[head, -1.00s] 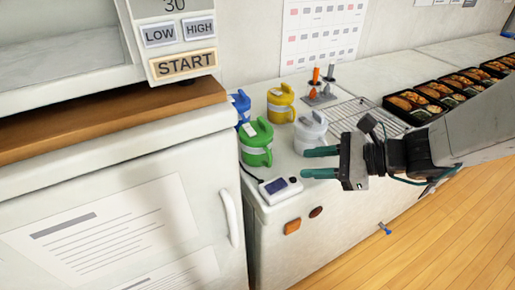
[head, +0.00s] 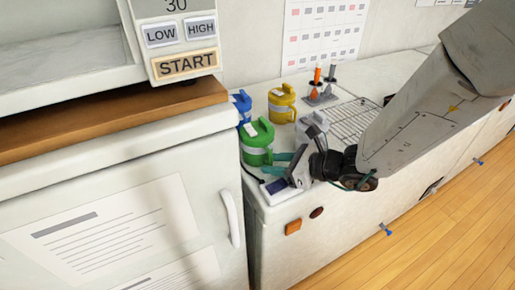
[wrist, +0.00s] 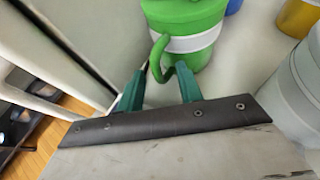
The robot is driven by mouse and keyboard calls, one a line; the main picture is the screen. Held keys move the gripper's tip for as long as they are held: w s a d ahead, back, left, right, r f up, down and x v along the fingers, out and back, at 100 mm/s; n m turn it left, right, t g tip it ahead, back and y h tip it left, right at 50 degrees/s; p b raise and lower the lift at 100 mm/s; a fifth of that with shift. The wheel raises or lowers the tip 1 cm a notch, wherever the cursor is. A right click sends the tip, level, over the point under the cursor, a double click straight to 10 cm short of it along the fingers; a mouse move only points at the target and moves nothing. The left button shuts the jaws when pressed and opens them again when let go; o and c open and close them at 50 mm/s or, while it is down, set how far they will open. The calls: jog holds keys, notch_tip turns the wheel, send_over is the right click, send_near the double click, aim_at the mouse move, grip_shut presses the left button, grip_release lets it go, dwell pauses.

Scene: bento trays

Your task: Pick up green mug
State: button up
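The green mug (head: 257,142) has a green lid and a pale band and stands upright on the white counter's near left corner. In the wrist view the green mug (wrist: 187,27) is straight ahead, with its handle towards me. My gripper (head: 277,164) reaches at it from the right with its teal fingertips beside the mug's lower part. In the wrist view my gripper's fingers (wrist: 160,88) are apart, and the handle's lower end lies between them. The gripper is open. I cannot tell whether a finger touches the handle.
A blue mug (head: 241,106) and a yellow mug (head: 282,103) stand behind the green one. A white mug (head: 312,124) stands close on the right, partly hidden by my gripper. A wire rack (head: 358,116) lies farther right. A small device (head: 282,189) sits at the counter's front edge.

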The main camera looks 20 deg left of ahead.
grip_shut()
jog(key=shift+r, duration=0.15)
